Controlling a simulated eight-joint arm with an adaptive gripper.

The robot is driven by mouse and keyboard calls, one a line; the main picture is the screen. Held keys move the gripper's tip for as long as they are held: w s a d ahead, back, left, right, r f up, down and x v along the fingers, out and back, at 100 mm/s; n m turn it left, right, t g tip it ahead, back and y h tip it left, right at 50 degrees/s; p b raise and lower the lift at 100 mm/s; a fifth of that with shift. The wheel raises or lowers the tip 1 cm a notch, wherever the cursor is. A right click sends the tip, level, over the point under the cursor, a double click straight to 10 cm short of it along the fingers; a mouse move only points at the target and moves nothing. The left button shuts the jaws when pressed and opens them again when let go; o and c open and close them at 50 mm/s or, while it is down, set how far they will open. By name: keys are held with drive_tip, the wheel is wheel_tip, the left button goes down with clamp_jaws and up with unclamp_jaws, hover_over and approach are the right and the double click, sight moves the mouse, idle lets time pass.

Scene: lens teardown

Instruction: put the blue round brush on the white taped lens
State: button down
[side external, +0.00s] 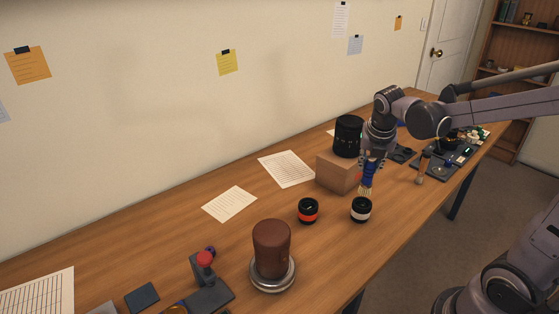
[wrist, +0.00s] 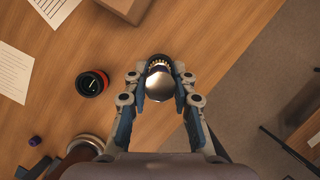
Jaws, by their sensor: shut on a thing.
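My gripper (side external: 369,168) is shut on the round brush (side external: 366,191), which hangs roughly upright with its pale bristles down. The brush is just above the white taped lens (side external: 361,211), a short black cylinder with a white band standing on the table near its front edge. I cannot tell whether the bristles touch the lens top. In the wrist view, the rounded silvery end of the brush (wrist: 158,86) sits between the fingers (wrist: 159,80). It hides most of the lens, whose dark ribbed rim (wrist: 159,61) shows beyond it.
A red-banded lens (side external: 308,211) stands to the left. A cardboard box (side external: 336,172) with a black lens (side external: 348,136) on top is behind. A brown cylinder on a metal base (side external: 272,250) is nearer. The table's front edge is close on the right.

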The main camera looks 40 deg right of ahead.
sight(369, 175)
drive_tip(key=shift+f, duration=1.8)
drive_tip(key=shift+f, duration=0.1)
drive_tip(key=c, duration=1.1)
unclamp_jaws()
drive_tip(key=v, duration=1.2)
drive_tip(key=s+a+f+m+t+y, duration=0.2)
drive_tip(key=a+m, duration=0.4)
drive_tip(key=m, duration=0.6)
drive_tip(key=s+a+f+m+t+y, duration=0.1)
drive_tip(key=a+m, duration=0.5)
drive_tip(key=m, duration=0.7)
wheel_tip(369, 175, down, 3)
drive_tip(key=shift+s+r+t+y, duration=0.15)
drive_tip(key=shift+s+t+y, duration=0.25)
drive_tip(key=shift+s+t, duration=0.3)
